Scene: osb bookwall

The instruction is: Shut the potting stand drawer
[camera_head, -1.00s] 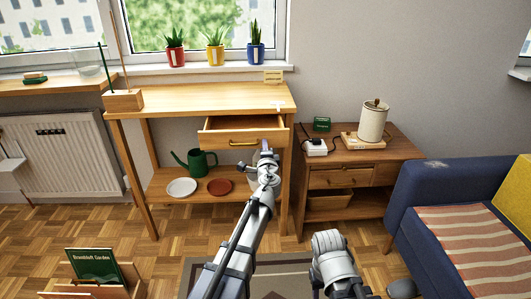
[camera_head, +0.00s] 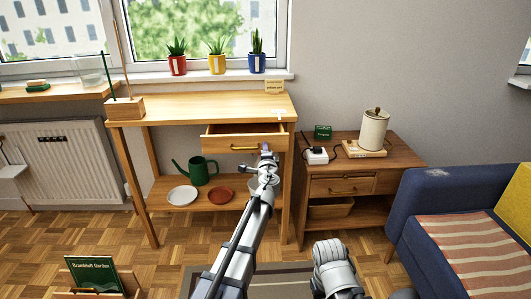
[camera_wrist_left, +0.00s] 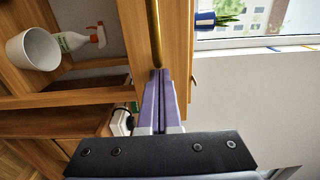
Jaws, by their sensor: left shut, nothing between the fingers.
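The potting stand (camera_head: 180,101) is a light wooden table with a low shelf. Its drawer (camera_head: 272,142) is under the top on the right side and stands partly open, with a narrow strip of its inside showing. The drawer has a brass handle (camera_head: 245,148), which also shows in the left wrist view (camera_wrist_left: 154,32). My left gripper (camera_head: 265,151) is at the right part of the drawer front, right of the handle. In the left wrist view its purple fingers (camera_wrist_left: 160,74) are shut together, empty, with the tips at the drawer front. My right gripper is not in view.
A green watering can (camera_head: 198,171), a white plate (camera_head: 182,195) and a red-brown saucer (camera_head: 220,195) are on the low shelf. A brown cabinet (camera_head: 395,157) stands right of the stand, with a blue sofa (camera_head: 410,200) beyond. A book box (camera_head: 92,294) is at front left.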

